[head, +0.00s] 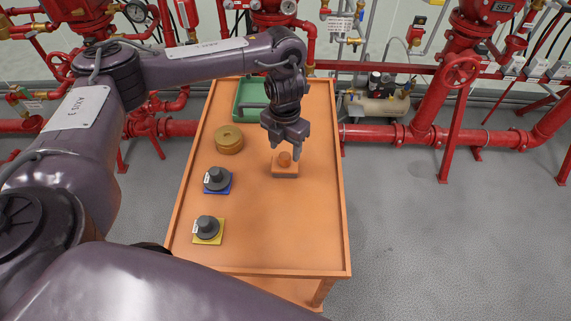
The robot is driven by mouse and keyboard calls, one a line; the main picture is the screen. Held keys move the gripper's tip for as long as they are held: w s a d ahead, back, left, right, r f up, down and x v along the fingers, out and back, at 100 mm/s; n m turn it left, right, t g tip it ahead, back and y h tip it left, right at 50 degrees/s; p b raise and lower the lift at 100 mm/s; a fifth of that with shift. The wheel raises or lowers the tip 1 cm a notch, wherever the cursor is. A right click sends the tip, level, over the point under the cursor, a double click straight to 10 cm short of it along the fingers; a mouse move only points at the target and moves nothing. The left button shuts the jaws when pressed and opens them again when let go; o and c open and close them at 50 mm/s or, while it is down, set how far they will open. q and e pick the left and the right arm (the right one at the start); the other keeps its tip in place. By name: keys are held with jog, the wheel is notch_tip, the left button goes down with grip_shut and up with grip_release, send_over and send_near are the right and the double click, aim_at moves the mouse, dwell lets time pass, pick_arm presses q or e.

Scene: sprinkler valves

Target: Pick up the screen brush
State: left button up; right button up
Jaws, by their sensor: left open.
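What looks like the screen brush (286,170) is an orange block with a round orange knob on top and a dark grey underside. It sits on the orange table (305,225), right of the middle. My left gripper (283,147) points down over it, with its fingers open and spread about the knob's width or more. The fingertips are close to the knob; I cannot tell whether they touch it or are level with it. My right gripper is not in view.
A brass-coloured round piece (229,140) stands left of the brush. Dark grey knobbed pieces stand on a blue square (217,188) and a yellow square (208,239). A green tray (238,105) is at the table's far end. Red pipes (400,133) run behind. The table's near right is clear.

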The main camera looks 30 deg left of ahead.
aim_at(285, 155)
pick_arm(q)
notch_tip(285, 155, down, 4)
jog(key=shift+r+p, duration=0.1)
jog(key=shift+p, duration=0.5)
jog(key=shift+f, duration=0.2)
jog(key=shift+c, duration=0.5)
jog(key=c, duration=0.5)
jog(key=shift+w, duration=0.1)
jog(key=c, duration=0.5)
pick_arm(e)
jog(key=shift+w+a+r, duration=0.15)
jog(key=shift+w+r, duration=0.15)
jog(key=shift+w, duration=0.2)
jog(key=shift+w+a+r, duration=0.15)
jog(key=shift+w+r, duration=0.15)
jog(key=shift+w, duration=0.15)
